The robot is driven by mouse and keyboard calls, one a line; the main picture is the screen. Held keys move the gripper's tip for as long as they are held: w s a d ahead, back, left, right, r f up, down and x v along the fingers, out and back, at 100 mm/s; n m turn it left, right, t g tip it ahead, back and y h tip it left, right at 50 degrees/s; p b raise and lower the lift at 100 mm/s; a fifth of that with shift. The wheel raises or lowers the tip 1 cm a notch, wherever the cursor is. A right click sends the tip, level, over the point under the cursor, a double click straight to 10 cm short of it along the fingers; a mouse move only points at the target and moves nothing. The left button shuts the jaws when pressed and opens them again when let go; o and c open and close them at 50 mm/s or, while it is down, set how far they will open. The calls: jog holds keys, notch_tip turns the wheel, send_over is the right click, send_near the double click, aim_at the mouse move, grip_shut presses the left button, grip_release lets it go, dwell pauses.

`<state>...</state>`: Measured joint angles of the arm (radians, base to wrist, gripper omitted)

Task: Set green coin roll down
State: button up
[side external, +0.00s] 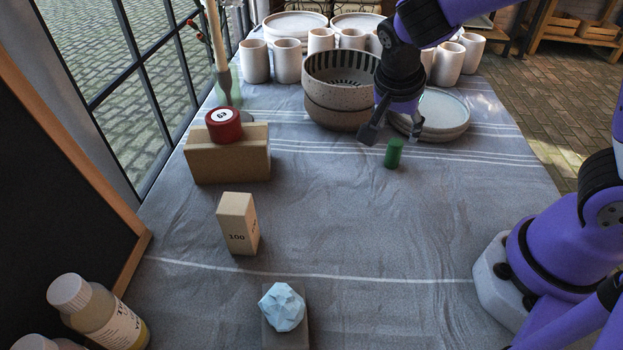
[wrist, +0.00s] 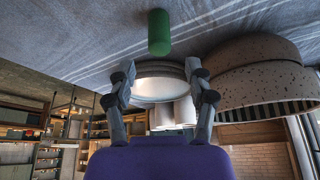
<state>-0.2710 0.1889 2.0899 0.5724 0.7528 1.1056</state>
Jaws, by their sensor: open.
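The green coin roll (side external: 393,154) stands upright on the grey tablecloth (side external: 330,210), in front of the stacked plates. It also shows in the wrist view (wrist: 159,33), beyond my fingertips and apart from them. My gripper (side external: 372,130) is above and behind the roll, a little to its left in the side view, next to the speckled bowls. In the wrist view the two fingers of my gripper (wrist: 157,75) are spread apart with nothing between them. One finger is partly hidden in the side view.
Speckled bowls (side external: 340,112) and stacked plates (side external: 442,112) stand close to my gripper, with several mugs (side external: 288,62) behind. A red tin (side external: 223,124) sits on a tan block (side external: 228,160). A block marked 100 (side external: 237,226) and a pale faceted object (side external: 282,307) stand nearer. The middle cloth is clear.

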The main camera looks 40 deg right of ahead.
jog(key=s+a+r+n+t+y, duration=0.2)
jog(key=s+r+n+t+y, duration=0.2)
jog(key=s+r+n, duration=0.4)
jog(key=r+n, duration=0.1)
jog(key=n, duration=0.5)
jog(key=shift+s+a, duration=0.35)
jog(key=shift+a, duration=0.05)
dwell(0.5)
